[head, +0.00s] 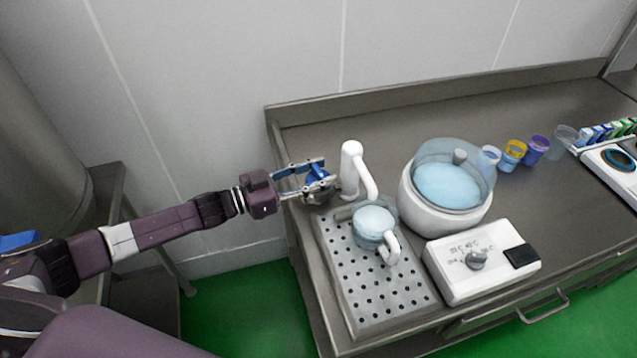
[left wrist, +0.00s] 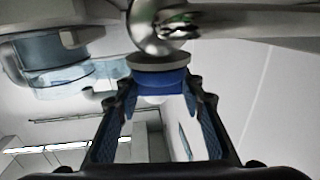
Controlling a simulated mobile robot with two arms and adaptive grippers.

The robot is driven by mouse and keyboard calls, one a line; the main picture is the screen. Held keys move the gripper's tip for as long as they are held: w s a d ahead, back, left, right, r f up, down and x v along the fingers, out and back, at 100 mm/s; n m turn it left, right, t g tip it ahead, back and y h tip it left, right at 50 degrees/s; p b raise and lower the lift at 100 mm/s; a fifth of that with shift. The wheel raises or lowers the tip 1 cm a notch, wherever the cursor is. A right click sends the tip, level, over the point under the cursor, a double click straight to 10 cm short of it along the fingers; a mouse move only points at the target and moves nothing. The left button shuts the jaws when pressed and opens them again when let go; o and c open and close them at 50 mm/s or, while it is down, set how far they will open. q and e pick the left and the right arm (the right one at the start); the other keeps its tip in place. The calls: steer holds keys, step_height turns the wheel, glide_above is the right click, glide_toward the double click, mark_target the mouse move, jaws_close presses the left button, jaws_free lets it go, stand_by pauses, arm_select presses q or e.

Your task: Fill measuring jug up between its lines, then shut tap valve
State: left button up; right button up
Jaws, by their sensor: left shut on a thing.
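The white tap (head: 351,170) stands at the back left of the perforated drip tray (head: 385,308), its spout curving down to the right. The measuring jug (head: 372,238), with a white handle, stands upright on the tray below the spout. Pale, bluish-white content shows in it; its lines are too small to read. My left gripper (head: 316,184) is left of the tap and shut on the blue tap valve (head: 317,172). The valve (left wrist: 160,80) shows between the fingers in the left wrist view. The valve's exact angle is hard to tell. My right gripper is not in view.
A white round vessel (head: 422,210) with a clear lid stands right of the jug. In front of it is a white control box (head: 480,262) with a knob. Several small cups (head: 537,150) stand at the back right.

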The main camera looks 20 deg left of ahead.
arm_select(q)
steer(key=shift+w+m+g+h+b, duration=0.1)
steer(key=shift+m+g+h+b, duration=0.6)
steer(key=shift+g+b, duration=0.15)
steer(key=shift+g, duration=0.25)
steer(key=shift+r, duration=0.1)
steer(key=o, duration=1.2)
steer(key=shift+c, duration=0.2)
steer(key=v, duration=0.7)
steer(key=shift+a, duration=0.25)
